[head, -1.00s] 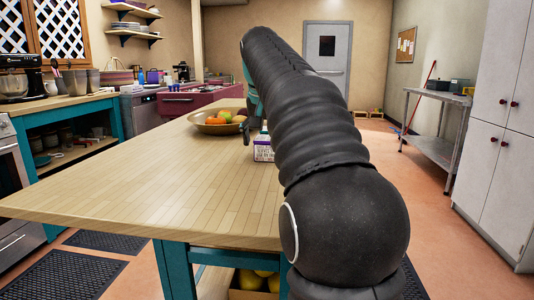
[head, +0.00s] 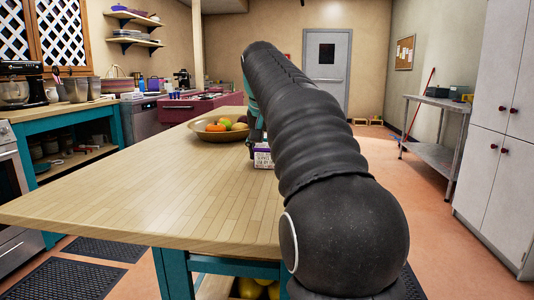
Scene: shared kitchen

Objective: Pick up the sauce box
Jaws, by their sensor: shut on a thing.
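The sauce box (head: 263,160) is a small white and purple box with printed text. It is on the right part of the wooden island table (head: 150,200), and its right side is hidden behind my arm. My gripper (head: 254,140) is at the top of the box, shut on it. Most of the gripper is hidden behind my dark arm. I cannot tell whether the box is touching the tabletop.
A fruit bowl (head: 210,135) with oranges and other fruit stands on the table just left of and beyond the box. The table's near left part is bare. A grey metal side table (head: 437,155) stands by the right wall, with open floor between.

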